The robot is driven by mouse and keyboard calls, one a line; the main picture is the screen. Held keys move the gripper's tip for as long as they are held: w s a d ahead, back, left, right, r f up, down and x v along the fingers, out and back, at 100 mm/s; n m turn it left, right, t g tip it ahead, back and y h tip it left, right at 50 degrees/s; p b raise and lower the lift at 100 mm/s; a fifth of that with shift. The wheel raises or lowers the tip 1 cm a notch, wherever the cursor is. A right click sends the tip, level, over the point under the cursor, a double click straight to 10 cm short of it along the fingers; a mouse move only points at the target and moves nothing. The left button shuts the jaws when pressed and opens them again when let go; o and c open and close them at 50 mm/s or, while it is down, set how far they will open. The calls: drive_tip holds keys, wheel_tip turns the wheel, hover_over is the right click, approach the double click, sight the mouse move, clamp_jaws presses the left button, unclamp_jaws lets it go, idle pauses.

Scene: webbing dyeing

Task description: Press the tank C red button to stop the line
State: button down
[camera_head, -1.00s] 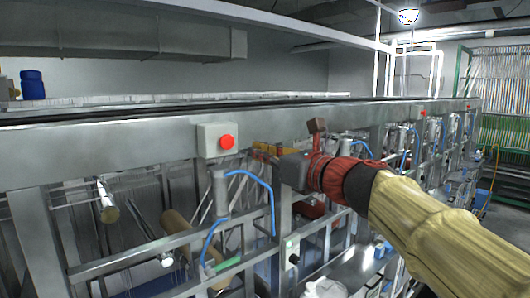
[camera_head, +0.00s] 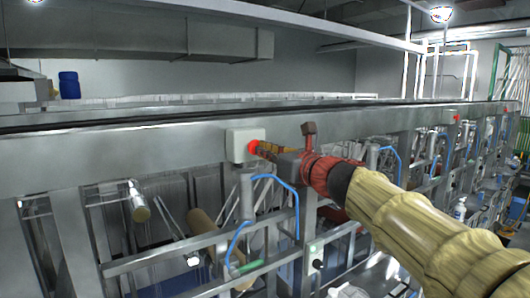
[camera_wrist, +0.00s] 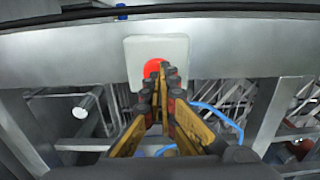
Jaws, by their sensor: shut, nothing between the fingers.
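The red button (camera_head: 254,147) sits on a pale box (camera_head: 240,150) fixed to the long grey beam of the machine. My gripper (camera_head: 260,148) is shut and empty, its fingertips at the button's right side in the head view. In the wrist view the red button (camera_wrist: 153,67) shows behind the closed fingertips (camera_wrist: 158,76), which cover its lower and right parts. The tips overlap the button in both views; I cannot tell whether they touch it or stand just short of it. No tank letter is readable.
The long beam (camera_head: 120,155) runs across the view. Blue hoses (camera_head: 297,205) and grey posts stand below the box. Another red button (camera_head: 457,118) shows farther right along the beam.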

drive_tip(key=shift+x, duration=0.8)
drive_tip(key=shift+r, duration=0.2)
